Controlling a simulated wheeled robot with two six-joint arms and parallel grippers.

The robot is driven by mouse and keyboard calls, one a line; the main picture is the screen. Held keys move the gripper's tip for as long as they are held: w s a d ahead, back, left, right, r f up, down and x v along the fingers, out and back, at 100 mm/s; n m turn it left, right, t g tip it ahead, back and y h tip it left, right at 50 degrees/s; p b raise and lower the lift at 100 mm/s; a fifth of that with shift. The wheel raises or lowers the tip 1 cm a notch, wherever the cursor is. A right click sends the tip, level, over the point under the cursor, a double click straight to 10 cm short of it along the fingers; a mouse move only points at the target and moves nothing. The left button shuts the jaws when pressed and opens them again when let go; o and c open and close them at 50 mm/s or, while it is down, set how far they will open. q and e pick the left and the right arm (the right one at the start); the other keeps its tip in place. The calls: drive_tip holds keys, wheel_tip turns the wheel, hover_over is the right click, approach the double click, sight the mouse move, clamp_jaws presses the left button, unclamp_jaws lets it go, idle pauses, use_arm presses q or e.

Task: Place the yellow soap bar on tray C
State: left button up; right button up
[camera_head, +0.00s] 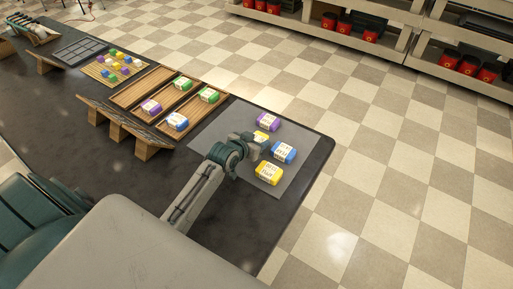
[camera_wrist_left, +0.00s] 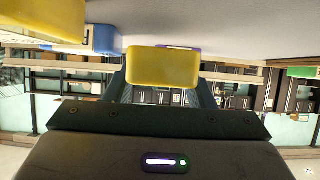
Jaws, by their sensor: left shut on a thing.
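My left gripper (camera_head: 258,138) is shut on a yellow soap bar (camera_head: 262,134) over the grey mat, partly hiding it in the head view. In the left wrist view the held yellow bar (camera_wrist_left: 163,67) sits between the fingers. Another yellow soap bar (camera_head: 269,174) lies on the mat nearer the front. Wooden trays (camera_head: 138,90) stand side by side left of the mat. They hold green bars (camera_head: 183,83) at the back and purple (camera_head: 151,107) and blue (camera_head: 178,121) bars at the front. I cannot read which tray is C. My right gripper is out of view.
On the grey mat (camera_head: 212,131), a purple bar (camera_head: 267,121) lies behind the gripper and a blue bar (camera_head: 284,152) to its right. A slatted wooden rack (camera_head: 118,118) stands in front of the trays. A board of small coloured blocks (camera_head: 97,73) lies farther left.

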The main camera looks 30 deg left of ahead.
use_arm(q)
wheel_tip(320, 180, down, 2)
drive_tip(key=shift+f+b, duration=0.2)
drive_tip(key=shift+b, duration=0.65)
drive_tip(key=shift+r, duration=0.1)
drive_tip(key=shift+f, duration=0.2)
drive_tip(key=o, duration=0.8)
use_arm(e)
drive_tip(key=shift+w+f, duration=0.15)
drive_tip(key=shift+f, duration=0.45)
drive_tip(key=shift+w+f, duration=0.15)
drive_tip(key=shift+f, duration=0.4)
